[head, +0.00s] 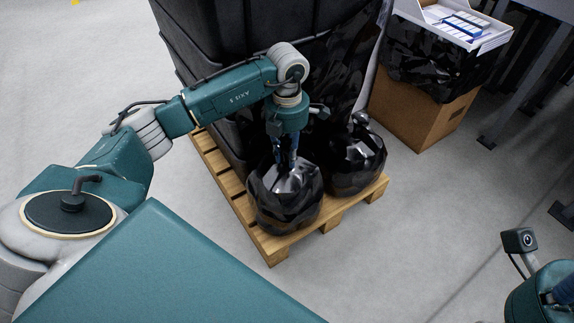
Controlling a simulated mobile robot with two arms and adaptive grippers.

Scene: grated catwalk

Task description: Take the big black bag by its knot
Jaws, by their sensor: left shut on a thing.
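A big black bag (284,205) sits upright on the front corner of a wooden pallet (272,249). My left gripper (287,163) points down onto the top of this bag, with its fingers shut at the knot. The knot itself is mostly hidden by the fingers. A second black bag (357,164) stands just to the right on the same pallet, its knot (360,121) showing on top. My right gripper (562,293) shows only in part at the lower right edge, away from the bags; its fingertips are out of the picture.
A tall black bin (205,60) stands on the pallet behind the bags, close to my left arm. A cardboard box (408,112) with a black liner and a white tray (490,40) stands at the upper right, near dark table legs (508,95). The grey floor in front is clear.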

